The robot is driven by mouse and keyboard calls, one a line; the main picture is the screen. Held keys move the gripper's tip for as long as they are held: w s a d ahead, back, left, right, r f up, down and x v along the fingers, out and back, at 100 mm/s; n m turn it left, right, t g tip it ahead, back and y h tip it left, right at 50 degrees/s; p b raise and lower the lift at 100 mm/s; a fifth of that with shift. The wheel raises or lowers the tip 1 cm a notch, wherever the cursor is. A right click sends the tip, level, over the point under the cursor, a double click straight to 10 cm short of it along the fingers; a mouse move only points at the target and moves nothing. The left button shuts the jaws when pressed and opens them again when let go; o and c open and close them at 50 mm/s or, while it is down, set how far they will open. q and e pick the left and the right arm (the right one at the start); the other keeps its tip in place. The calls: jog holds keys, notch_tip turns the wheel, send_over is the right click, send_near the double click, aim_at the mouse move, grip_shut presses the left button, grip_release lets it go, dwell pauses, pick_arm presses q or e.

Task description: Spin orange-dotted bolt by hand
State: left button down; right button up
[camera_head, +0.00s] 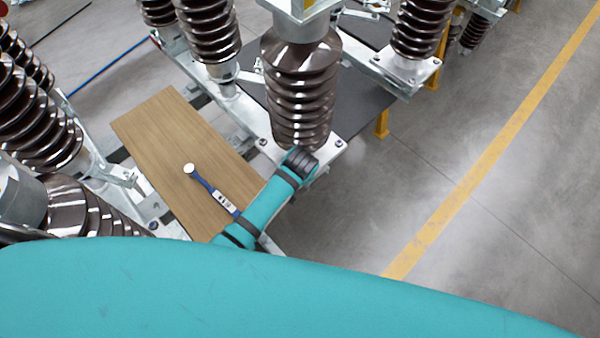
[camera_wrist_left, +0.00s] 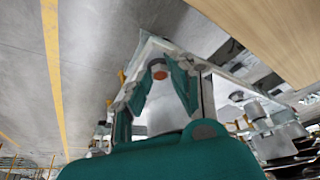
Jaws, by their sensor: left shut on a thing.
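The orange-dotted bolt (camera_wrist_left: 158,74) shows in the left wrist view, at the corner of a pale metal plate, its orange mark facing the camera. My left gripper (camera_wrist_left: 161,66) has its two teal fingers on either side of the bolt, shut on it. In the head view my teal left arm (camera_head: 267,207) reaches up to the foot of a brown ribbed insulator (camera_head: 299,95). The gripper's fingers and the orange-dotted bolt are hidden there. My right gripper is in neither view.
A wooden board (camera_head: 160,140) lies left of the arm, with a blue-handled tool (camera_head: 209,188) on it. Several more brown insulators stand on metal frames at the left and top. Open grey floor with a yellow line (camera_head: 470,153) lies at the right.

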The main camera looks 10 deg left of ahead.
pick_arm(q)
jog(key=m+h, duration=0.1)
jog(key=m, duration=0.3)
jog(key=shift+a+m+h, duration=0.2)
jog(key=shift+m+h, duration=0.1)
jog(key=shift+h, duration=0.1)
jog(key=c, duration=1.2)
grip_release()
jog(key=shift+r, duration=0.15)
jog(key=v, duration=1.1)
jog(key=shift+s+a+r, duration=0.1)
jog(key=shift+s+r, duration=0.15)
jog(key=shift+r, duration=0.05)
